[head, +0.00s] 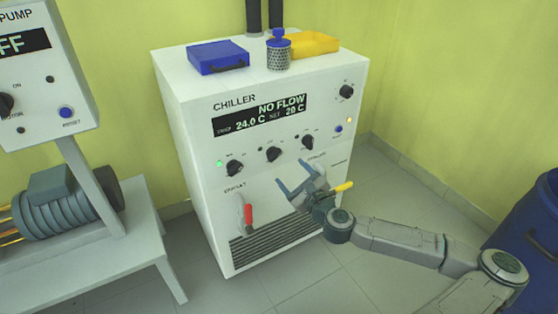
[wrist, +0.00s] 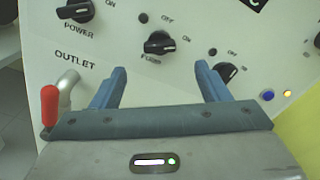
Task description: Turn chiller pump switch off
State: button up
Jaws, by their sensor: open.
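The white chiller (head: 200,120) stands against the wall, and its display (head: 260,115) reads NO FLOW, 24.0 C and SET 20 C. The pump switch is the black middle knob (head: 274,154) of the lower row; in the wrist view this knob (wrist: 158,42) has OFF and ON marks above and to its right. I cannot tell surely which mark it points to. My gripper (head: 295,176) is open and empty, in front of the panel below the knobs. In the wrist view its blue fingers (wrist: 161,75) are spread, with the pump knob beyond and between them, apart from it.
The power knob (head: 235,168) and a third knob (head: 308,142) flank the pump knob. A red outlet handle (head: 248,215) and a yellow handle (head: 344,187) stick out below. A blue case (head: 217,57) and yellow tray (head: 314,44) lie on top. A blue bin (head: 530,225) stands right.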

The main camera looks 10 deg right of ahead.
aim_at(276, 156)
jog(key=b+x, duration=0.1)
jog(key=x, duration=0.8)
jog(key=shift+s, duration=0.1)
